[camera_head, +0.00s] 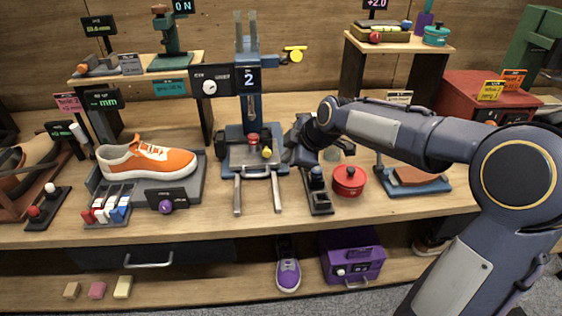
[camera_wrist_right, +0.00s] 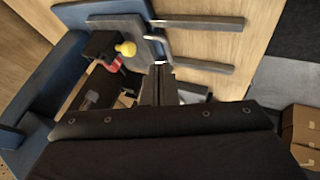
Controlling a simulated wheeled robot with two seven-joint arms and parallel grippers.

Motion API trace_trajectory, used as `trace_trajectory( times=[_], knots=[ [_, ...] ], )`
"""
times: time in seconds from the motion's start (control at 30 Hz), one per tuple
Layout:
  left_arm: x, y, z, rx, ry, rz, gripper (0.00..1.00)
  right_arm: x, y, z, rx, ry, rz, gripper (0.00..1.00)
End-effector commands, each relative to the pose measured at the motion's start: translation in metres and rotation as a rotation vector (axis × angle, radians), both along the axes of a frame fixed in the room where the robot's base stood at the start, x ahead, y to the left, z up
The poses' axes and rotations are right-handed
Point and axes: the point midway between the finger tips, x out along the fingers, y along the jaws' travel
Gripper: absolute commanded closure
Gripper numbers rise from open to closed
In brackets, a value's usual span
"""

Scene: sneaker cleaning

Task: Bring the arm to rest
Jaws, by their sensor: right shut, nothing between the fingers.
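My right arm reaches in from the right in the head view. Its gripper (camera_head: 292,152) is beside the blue press-like station (camera_head: 255,173), just right of its red and yellow knobs. In the right wrist view the fingers (camera_wrist_right: 160,80) are together with nothing between them. They point toward the blue station's grey plate (camera_wrist_right: 122,24) and yellow knob (camera_wrist_right: 126,48). Whether the fingers touch the station cannot be told. My left gripper does not show.
An orange sneaker (camera_head: 148,160) sits on a grey stand at left. A red round pot (camera_head: 349,181) and a small lever unit (camera_head: 318,195) are close to the right gripper. A purple sneaker (camera_head: 287,272) and purple box (camera_head: 352,257) are on the lower shelf.

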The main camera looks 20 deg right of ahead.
Motion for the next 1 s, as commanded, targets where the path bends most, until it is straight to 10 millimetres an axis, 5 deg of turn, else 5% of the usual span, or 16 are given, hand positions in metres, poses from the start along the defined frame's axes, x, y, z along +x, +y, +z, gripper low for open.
trace_trajectory(
  times=[0.37, 0.47, 0.6, 0.8, 1.0],
  knots=[
    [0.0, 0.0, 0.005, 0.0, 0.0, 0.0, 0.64, -0.025, -0.003, 0.019, 0.043, 0.021, -0.056, 1.0],
    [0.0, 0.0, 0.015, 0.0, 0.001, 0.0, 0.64, -0.066, -0.002, 0.035, 0.142, 0.072, -0.186, 1.0],
    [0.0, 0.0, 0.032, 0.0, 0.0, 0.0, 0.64, -0.148, 0.007, 0.048, 0.344, 0.19, -0.459, 1.0],
    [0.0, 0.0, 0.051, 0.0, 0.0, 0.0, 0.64, -0.247, 0.026, 0.036, 0.601, 0.357, -0.831, 1.0],
    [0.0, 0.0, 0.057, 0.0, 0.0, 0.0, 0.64, -0.291, 0.039, 0.017, 0.727, 0.447, -1.03, 1.0]
  ],
)
